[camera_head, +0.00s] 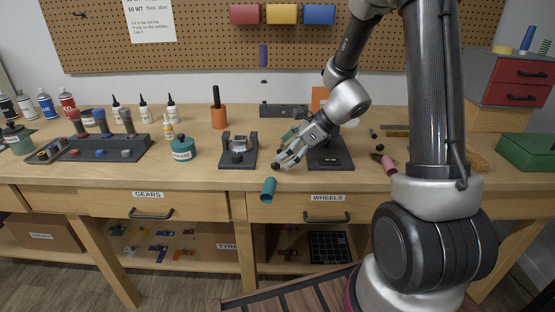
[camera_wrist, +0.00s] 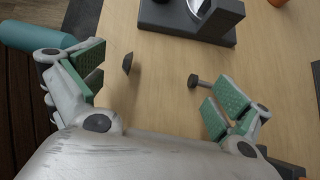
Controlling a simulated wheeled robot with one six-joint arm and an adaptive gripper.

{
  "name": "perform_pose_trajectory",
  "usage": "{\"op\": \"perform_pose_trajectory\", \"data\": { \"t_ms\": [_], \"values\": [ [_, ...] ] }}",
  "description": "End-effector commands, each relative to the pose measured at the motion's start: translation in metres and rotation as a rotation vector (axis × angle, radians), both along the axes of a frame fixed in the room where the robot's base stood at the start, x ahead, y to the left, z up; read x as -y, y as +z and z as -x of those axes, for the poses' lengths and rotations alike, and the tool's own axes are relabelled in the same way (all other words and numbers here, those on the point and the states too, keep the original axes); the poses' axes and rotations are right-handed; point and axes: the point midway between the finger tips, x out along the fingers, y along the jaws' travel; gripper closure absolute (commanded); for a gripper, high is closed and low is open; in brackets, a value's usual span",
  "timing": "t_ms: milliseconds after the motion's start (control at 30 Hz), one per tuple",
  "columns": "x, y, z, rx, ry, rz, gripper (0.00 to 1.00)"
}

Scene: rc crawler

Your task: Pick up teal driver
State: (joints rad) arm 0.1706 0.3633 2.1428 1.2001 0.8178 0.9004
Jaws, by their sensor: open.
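The teal driver shows a plain teal cylindrical handle (camera_head: 268,188), slightly tilted, at the bench's front edge and seen against the drawer fronts. In the wrist view the teal handle (camera_wrist: 38,40) lies at the upper left, outside the left finger and partly cut off by the frame. I cannot make out its shaft. My gripper (camera_head: 281,162) is open, low over the front of the bench, just above and behind the handle. In the wrist view the gripper (camera_wrist: 157,85) has its green-padded fingers wide apart, with bare bench and small dark parts between them.
A small dark bolt-like part (camera_wrist: 200,82) lies by the right finger. A dark stand (camera_head: 238,160) is left of the gripper and another dark base (camera_head: 328,160) is right. A teal grease jar (camera_head: 182,149) stands farther left. A pink driver (camera_head: 384,162) lies right.

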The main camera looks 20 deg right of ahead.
Motion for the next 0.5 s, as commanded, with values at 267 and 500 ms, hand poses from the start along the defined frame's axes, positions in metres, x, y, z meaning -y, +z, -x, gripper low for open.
{"op": "perform_pose_trajectory", "data": {
  "t_ms": [267,500],
  "values": [
    [-0.0135,-0.0148,-0.0067,0.001,0.001,0.000,0.00],
    [-0.0131,-0.0144,-0.0066,0.001,0.000,0.001,0.20]
  ]
}}
